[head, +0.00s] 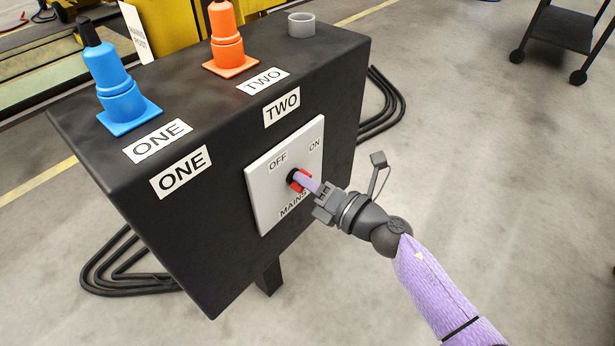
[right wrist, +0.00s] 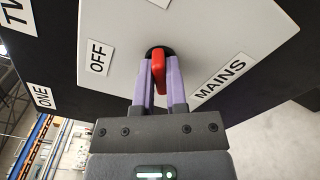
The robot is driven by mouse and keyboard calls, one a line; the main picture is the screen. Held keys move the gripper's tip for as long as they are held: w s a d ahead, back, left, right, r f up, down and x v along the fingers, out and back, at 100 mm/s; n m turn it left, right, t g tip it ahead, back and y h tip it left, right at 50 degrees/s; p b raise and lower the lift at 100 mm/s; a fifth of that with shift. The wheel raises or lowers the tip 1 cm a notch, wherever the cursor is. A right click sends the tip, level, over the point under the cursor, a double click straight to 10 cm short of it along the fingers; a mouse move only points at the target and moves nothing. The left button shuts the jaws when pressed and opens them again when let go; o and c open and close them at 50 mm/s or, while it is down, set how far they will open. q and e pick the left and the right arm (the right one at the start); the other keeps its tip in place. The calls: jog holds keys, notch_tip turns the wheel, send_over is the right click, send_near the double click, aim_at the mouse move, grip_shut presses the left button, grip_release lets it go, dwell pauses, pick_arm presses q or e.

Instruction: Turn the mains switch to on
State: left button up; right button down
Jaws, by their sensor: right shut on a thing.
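The mains switch is a red handle (head: 304,184) on a round black base. It sits on a white plate (head: 262,200) marked OFF, ON and MAINS, on the front of a black console (head: 190,230). My right gripper (head: 304,181) comes in from the lower right and is shut on the red handle. In the right wrist view the red handle (right wrist: 159,70) sits between the two purple fingers (right wrist: 160,85). My left gripper is not in view.
Black cables (head: 120,275) lie on the floor. A dark trolley (head: 562,30) stands far right.

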jog(key=shift+m, duration=0.5)
jog(key=c, duration=0.7)
grip_release()
jog(key=shift+o, duration=0.2)
jog(key=p+v, duration=0.2)
jog(key=v, duration=0.8)
